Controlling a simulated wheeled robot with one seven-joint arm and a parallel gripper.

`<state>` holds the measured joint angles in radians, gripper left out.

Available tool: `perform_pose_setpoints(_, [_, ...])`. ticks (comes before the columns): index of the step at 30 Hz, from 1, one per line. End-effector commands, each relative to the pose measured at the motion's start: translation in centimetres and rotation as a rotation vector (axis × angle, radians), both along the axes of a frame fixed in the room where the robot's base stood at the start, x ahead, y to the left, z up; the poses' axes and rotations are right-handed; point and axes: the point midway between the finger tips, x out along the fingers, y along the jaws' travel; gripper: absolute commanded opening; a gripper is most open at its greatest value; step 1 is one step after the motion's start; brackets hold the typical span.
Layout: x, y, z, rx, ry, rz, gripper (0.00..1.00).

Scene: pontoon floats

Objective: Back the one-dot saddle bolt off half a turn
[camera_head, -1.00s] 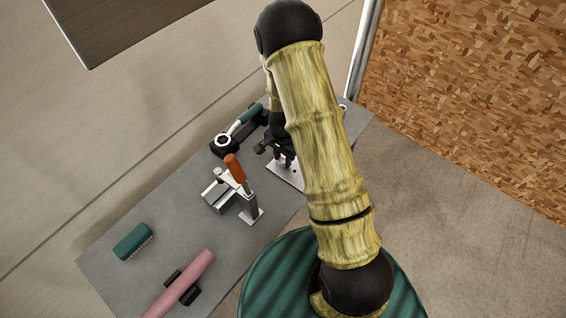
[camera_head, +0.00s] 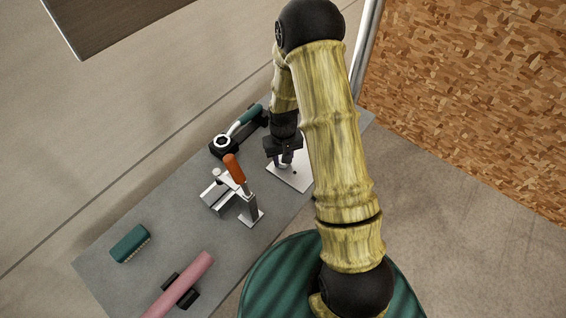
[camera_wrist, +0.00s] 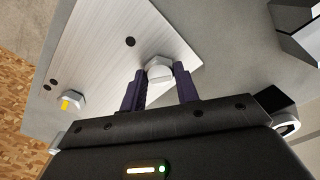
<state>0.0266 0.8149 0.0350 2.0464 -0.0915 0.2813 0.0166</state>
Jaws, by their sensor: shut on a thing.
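A pale metal plate (camera_wrist: 95,35) lies on the grey bench and also shows in the head view (camera_head: 300,180). A hex bolt (camera_wrist: 159,69) stands on it, with a single dark dot (camera_wrist: 130,41) close by on the plate. My gripper (camera_wrist: 162,74) is shut on this bolt, one dark purple finger on each side of its head. A second hex bolt (camera_wrist: 71,101) with a yellow mark sits to the left in the wrist view, near two dark dots. In the head view my gripper (camera_head: 284,163) points down at the plate, and the gripped bolt is mostly hidden.
A wrench with a teal handle (camera_head: 241,124) rests in a black holder behind the plate. A clamp with an orange handle (camera_head: 235,169) stands left of the plate. A teal brush (camera_head: 130,243) and a pink roll (camera_head: 183,284) lie farther left on the bench (camera_head: 110,275).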

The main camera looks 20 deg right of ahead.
Motion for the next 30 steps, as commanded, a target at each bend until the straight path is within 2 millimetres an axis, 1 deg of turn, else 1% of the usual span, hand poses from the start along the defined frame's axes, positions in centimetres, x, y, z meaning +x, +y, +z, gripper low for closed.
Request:
perform_pose_setpoints(3, [0.1, -0.1, 0.1, 0.000, -0.002, 0.192, 0.11])
perform_pose_setpoints(4, [0.1, -0.1, 0.1, -0.001, -0.002, 0.180, 0.37])
perform_pose_setpoints(6, [0.0, 0.0, 0.1, -0.001, -0.001, 0.175, 0.47])
perform_pose_setpoints(13, [0.0, 0.0, 0.1, 0.000, 0.000, 0.171, 0.47])
perform_pose_setpoints(16, [0.0, 0.0, 0.4, 0.000, 0.000, 0.171, 0.47])
perform_pose_setpoints(30, [0.0, 0.0, 4.3, 0.000, 0.000, 0.169, 0.47])
